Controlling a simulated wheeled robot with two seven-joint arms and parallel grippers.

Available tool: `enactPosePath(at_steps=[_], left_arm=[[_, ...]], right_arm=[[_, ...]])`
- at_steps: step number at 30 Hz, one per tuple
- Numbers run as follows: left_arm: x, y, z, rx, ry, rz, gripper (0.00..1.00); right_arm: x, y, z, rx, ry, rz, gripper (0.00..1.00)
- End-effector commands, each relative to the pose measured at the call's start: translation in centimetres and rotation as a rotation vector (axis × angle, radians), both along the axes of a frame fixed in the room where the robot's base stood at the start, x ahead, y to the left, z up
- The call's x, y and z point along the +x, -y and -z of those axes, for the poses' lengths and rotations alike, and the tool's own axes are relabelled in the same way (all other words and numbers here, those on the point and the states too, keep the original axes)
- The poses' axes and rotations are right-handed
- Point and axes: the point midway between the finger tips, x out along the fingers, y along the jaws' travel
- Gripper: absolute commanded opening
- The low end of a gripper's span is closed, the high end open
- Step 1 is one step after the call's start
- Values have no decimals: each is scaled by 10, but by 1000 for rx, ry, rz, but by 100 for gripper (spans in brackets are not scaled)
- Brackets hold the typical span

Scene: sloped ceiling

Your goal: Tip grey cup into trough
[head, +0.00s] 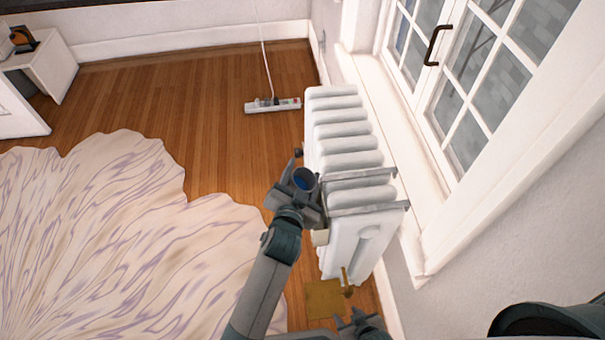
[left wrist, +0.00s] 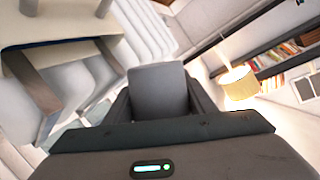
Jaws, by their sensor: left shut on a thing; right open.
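The grey cup (head: 304,180) is held in my left gripper (head: 298,190), beside the radiator. In the left wrist view the cup (left wrist: 160,90) sits between the two fingers. The cream trough (head: 320,237) hangs on the radiator's room side by metal straps. My left gripper and arm hide most of it in the head view. The trough also shows at the upper left of the left wrist view (left wrist: 70,22), apart from the cup. My right gripper (head: 358,325) is low at the bottom edge, open and partly cut off.
The white radiator (head: 345,130) stands under the window (head: 465,75), with metal straps (head: 365,208) across it. A power strip (head: 272,106) lies on the wood floor behind. A pale rug (head: 110,240) covers the left. A brass-coloured plate (head: 325,300) is near the radiator's foot.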

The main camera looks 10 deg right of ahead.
Motion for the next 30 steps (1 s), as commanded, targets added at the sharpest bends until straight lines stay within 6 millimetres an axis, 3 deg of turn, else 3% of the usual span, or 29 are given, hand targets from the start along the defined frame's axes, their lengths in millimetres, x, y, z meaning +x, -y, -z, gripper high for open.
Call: enactPosePath(at_steps=[30], left_arm=[[1, -2, 3, 98, 26, 0, 27]], right_arm=[[-7, 9, 8, -17, -55, 8, 44]])
